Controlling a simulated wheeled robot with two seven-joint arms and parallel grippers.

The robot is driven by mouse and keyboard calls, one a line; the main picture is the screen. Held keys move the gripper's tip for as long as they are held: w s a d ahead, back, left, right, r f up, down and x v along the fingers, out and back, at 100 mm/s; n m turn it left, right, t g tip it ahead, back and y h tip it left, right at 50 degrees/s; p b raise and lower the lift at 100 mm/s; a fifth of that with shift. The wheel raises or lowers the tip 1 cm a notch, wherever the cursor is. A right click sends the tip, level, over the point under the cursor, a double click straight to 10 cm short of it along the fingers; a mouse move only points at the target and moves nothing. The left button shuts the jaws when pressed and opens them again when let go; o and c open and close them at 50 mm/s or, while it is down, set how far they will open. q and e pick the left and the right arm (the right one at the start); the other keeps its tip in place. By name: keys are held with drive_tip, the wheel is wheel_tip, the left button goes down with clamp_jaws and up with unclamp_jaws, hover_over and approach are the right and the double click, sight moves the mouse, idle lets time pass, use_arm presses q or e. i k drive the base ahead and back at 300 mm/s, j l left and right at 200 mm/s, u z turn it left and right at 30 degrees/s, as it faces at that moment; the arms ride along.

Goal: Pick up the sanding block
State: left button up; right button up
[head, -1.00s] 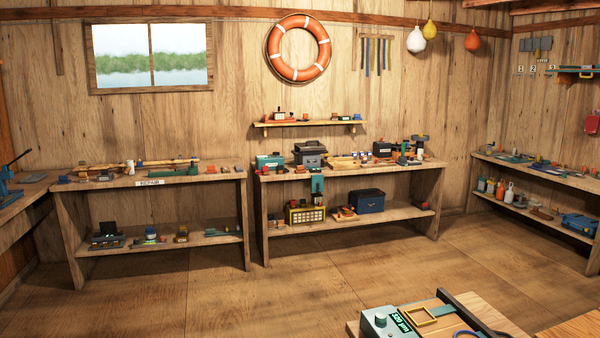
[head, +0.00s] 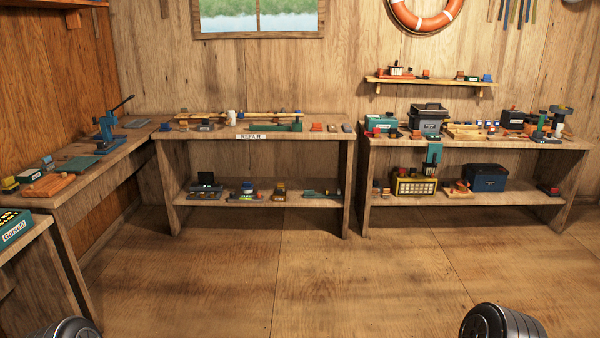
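I cannot tell for sure which thing is the sanding block; everything on the benches is small at this distance. The repair bench (head: 265,133), with a white REPAIR sign, stands ahead. On its right end lie a small orange-red block (head: 317,127) and a small grey block (head: 347,128). Neither can be identified surely. Neither of my grippers is in view; only dark rounded parts of my arms show at the bottom edge.
A bench with a blue-green press (head: 112,125) runs along the left wall. A green box (head: 17,230) sits on a nearer surface at far left. Another bench with a dark grey box (head: 428,119) stands to the right. The wooden floor (head: 300,270) ahead is clear.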

sight(415, 135)
drive_tip(key=i+z, duration=0.1)
drive_tip(key=i, duration=0.5)
drive_tip(key=i+j+z, duration=0.1)
drive_tip(key=i, duration=0.5)
drive_tip(key=i+j+z, duration=0.1)
drive_tip(key=i+j, duration=0.15)
drive_tip(key=i, duration=0.35)
drive_tip(key=i+l+z, duration=0.1)
drive_tip(key=i+z, duration=0.3)
drive_tip(key=i, duration=0.25)
drive_tip(key=i+j+z, duration=0.15)
drive_tip(key=i+z, duration=0.25)
drive_tip(key=i, duration=0.25)
drive_tip(key=i+l+u, duration=0.3)
drive_tip(key=i, duration=0.25)
drive_tip(key=i+l+u, duration=0.3)
drive_tip(key=i, duration=0.25)
drive_tip(key=i+l+u, duration=0.5)
drive_tip(key=l+u, duration=0.25)
drive_tip(key=l, duration=0.2)
drive_tip(key=i+l+u, duration=0.25)
drive_tip(key=l, duration=0.15)
drive_tip(key=l+u, duration=0.25)
drive_tip(key=l, duration=0.15)
drive_tip(key=l+u, duration=0.25)
drive_tip(key=l, duration=0.15)
